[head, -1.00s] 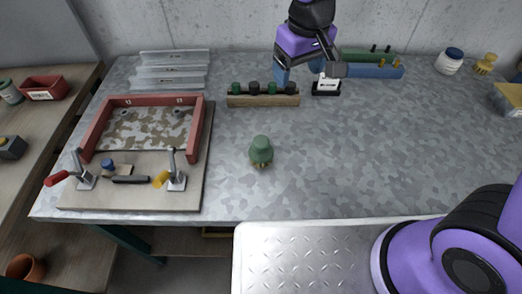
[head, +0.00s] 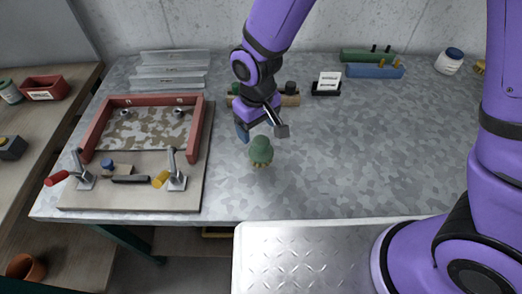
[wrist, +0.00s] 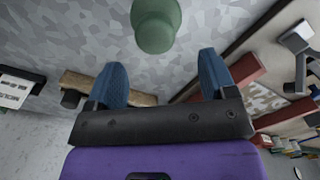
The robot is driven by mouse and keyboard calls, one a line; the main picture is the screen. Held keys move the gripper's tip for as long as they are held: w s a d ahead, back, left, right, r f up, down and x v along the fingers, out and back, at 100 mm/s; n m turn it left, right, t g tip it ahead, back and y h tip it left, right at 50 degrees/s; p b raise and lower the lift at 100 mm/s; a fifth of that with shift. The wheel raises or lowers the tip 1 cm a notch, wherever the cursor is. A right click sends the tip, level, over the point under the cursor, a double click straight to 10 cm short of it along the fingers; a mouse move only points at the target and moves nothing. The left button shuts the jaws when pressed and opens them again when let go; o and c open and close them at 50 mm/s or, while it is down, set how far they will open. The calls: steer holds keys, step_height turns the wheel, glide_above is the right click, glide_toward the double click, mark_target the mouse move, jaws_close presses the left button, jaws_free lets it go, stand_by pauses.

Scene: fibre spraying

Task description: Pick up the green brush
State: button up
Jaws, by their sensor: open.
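The green brush (head: 261,150) stands on the grey patterned table, with a rounded green handle on top and tan bristles at its base. It also shows at the top of the wrist view (wrist: 156,24), beyond my fingertips and roughly in line with the gap between them. My gripper (head: 262,133) is open and empty, just behind and above the brush in the head view. Its two blue fingers show spread apart in the wrist view (wrist: 162,72). I cannot tell the exact height of the fingers above the table.
A wooden rack (head: 290,100) stands behind my gripper, partly hidden. A board (head: 140,194) with a red frame (head: 97,130), clamps and tools lies at the left. A small sign (head: 327,84) and blue block (head: 375,71) stand at the back. Table right of the brush is clear.

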mark_target(260, 139)
steer(key=shift+s+d+f, duration=0.1)
steer(key=shift+d+f, duration=0.05)
steer(key=shift+f, duration=1.15)
steer(key=shift+d+f, duration=0.15)
steer(key=shift+f, duration=1.15)
steer(key=shift+c, duration=0.2)
steer(key=c, duration=1)
